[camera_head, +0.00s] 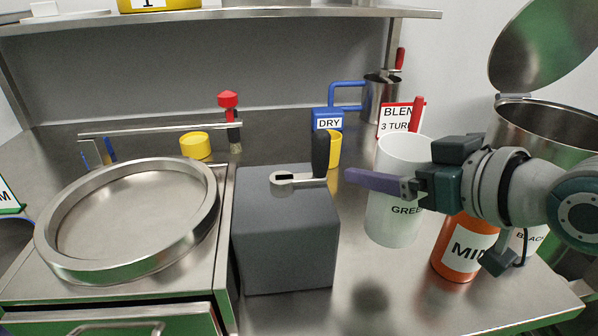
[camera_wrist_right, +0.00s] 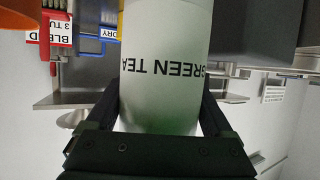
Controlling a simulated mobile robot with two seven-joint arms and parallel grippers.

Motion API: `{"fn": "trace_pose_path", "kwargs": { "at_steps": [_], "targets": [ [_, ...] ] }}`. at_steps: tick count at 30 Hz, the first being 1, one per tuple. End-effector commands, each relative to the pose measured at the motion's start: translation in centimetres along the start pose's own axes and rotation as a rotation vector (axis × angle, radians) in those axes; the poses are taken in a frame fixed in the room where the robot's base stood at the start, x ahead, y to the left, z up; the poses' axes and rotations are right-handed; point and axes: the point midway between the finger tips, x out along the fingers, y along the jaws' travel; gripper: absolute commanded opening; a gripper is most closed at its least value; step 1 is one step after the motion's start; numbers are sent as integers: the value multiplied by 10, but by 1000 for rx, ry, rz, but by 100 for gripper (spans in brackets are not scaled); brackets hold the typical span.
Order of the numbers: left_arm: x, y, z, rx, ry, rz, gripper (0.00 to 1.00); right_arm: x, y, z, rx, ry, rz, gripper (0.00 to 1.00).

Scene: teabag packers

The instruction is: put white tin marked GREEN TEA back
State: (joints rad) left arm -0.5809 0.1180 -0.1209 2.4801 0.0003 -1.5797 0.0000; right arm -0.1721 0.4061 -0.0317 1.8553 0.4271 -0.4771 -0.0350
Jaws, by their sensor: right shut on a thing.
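The white tin marked GREEN TEA (camera_head: 396,225) is upright to the right of the grey box with a crank. My right gripper (camera_head: 378,180) comes in from the right and is shut around the tin. One finger shows across the tin's front; the other is hidden. In the right wrist view the tin (camera_wrist_right: 165,45) sits between both fingers (camera_wrist_right: 160,108), its lettering upside down. A dark patch on the counter below suggests the tin is held above the surface. My left gripper is not in view.
An orange MINT tin (camera_head: 458,258) and a partly hidden tin marked BLACK stand under my right arm. The grey crank box (camera_head: 285,240) is close left. Behind are a blue DRY sign (camera_head: 328,121) and a BLEND sign (camera_head: 394,122). An open-lidded steel bin (camera_head: 545,120) stands right.

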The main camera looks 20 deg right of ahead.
Motion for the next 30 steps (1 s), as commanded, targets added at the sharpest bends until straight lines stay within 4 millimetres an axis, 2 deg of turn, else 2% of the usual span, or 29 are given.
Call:
{"fn": "trace_pose_path", "kwargs": {
  "at_steps": [1, 3, 9, 15, 29, 30],
  "targets": [
    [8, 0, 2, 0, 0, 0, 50, 7, 0, 16, 1, -3, 1, 29],
    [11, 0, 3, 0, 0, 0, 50, 12, 0, 28, 0, -2, 0, 29],
    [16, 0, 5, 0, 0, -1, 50, 19, 0, 43, 0, 2, -1, 29],
    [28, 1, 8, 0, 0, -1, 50, 31, 0, 71, -1, 1, 0, 29],
    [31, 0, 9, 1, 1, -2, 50, 34, 0, 79, -1, 2, 0, 29],
    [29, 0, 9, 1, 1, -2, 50, 33, 0, 78, -1, 2, 0, 91]
  ]
}}
